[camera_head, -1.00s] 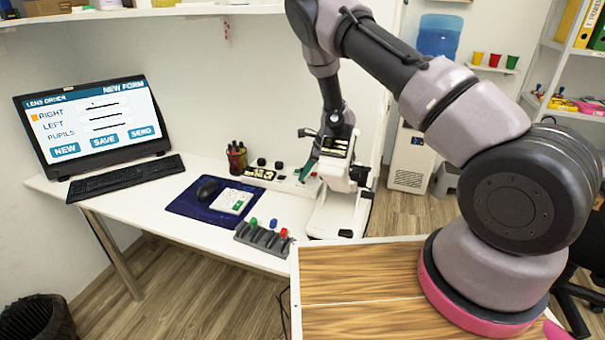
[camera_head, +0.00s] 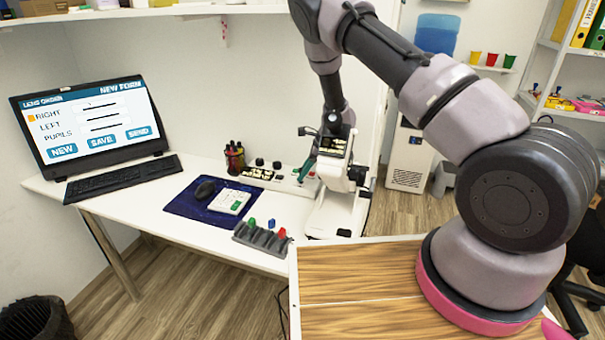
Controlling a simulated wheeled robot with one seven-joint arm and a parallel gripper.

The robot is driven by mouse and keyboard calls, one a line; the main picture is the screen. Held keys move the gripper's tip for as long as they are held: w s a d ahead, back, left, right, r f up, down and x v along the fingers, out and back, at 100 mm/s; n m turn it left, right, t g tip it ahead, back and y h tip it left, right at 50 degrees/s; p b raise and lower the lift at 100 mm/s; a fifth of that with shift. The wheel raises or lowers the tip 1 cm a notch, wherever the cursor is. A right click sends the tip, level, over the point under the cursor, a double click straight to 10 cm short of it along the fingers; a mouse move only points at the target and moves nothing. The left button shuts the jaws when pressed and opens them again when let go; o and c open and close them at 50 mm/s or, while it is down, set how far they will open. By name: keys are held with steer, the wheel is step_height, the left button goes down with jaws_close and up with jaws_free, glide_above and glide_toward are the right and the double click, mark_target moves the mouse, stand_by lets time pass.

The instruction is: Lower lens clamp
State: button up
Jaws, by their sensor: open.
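The lensmeter (camera_head: 333,210) is a white device with black parts. It stands at the right end of the white desk, with its base towards me. Its lens clamp is too small and too covered by my arm to make out. My gripper (camera_head: 334,131) is at the lensmeter's upper part, at the end of my arm coming down from above. It is open. Its fingertips blend with the dark parts there, and I cannot tell whether they touch the device. A teal part (camera_head: 307,171) shows just left of the lensmeter.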

steer(key=w+v, duration=0.1)
steer(key=v, duration=0.9)
steer(key=shift+s, duration=0.45)
steer(key=shift+r, duration=0.1)
